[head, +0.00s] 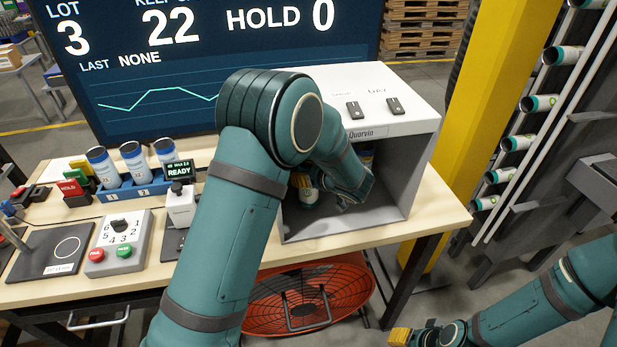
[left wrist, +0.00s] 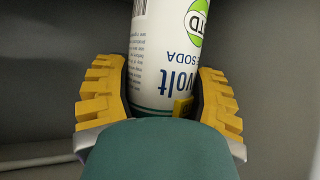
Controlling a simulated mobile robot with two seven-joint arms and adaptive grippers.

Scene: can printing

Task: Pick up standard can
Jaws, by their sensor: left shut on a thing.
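The standard can (left wrist: 176,62) fills the middle of the left wrist view. It is white with a green "STD" badge and dark "Volt" and "SODA" print, upside down in that picture. My left gripper (head: 322,192) reaches inside the grey open-fronted box (head: 398,180) marked "Quorvin". Its ridged yellow fingers, also in the left wrist view (left wrist: 165,100), are shut on the can, one on each side.
The box's side walls and top are close around my left gripper. Several blue-and-white cans stand in a blue rack (head: 128,192) at left, near the "READY" device (head: 180,200) and dial panel (head: 118,240).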

